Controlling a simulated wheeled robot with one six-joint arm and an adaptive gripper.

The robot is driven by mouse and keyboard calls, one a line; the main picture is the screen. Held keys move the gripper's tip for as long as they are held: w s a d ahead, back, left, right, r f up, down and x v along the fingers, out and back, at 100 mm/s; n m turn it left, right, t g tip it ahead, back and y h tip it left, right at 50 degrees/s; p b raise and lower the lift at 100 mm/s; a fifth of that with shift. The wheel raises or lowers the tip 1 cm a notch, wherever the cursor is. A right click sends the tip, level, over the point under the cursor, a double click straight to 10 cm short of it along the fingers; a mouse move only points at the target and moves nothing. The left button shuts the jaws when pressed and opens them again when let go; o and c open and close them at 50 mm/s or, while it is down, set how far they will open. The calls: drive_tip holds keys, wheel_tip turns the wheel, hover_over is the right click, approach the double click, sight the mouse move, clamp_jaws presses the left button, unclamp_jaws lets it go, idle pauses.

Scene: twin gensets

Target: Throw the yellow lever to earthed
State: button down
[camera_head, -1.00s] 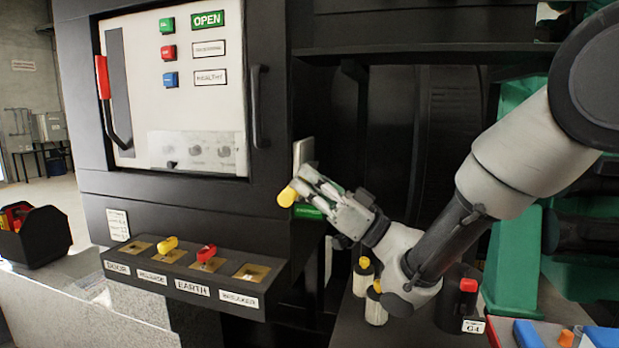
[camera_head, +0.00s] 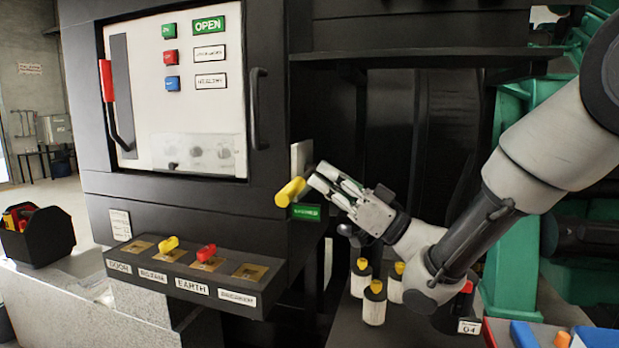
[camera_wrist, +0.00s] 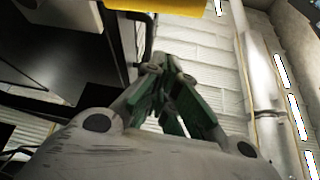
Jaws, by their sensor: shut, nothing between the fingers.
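The yellow lever (camera_head: 290,191) sticks out from the right side of the black switch cabinet, just above a small green label (camera_head: 306,211). Its wording is too small to read surely. My gripper (camera_head: 318,176) is shut and empty, with its fingertips just right of the lever's end. I cannot tell whether they touch it. In the wrist view my gripper's fingers (camera_wrist: 172,95) come together, and a yellow piece (camera_wrist: 178,12), likely the lever, shows at the top edge beyond them.
A black ledge (camera_head: 190,280) below the cabinet holds yellow and red keys in labelled slots. A red-handled lever (camera_head: 107,80) is on the cabinet front. Yellow-topped cylinders (camera_head: 375,302) stand below my arm. A black bin (camera_head: 37,235) sits at left.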

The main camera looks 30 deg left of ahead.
drive_tip(key=shift+w+v, duration=0.15)
drive_tip(key=shift+v, duration=1.2)
drive_tip(key=shift+w+v, duration=0.1)
drive_tip(key=shift+v, duration=1.3)
drive_tip(key=shift+r, duration=0.2)
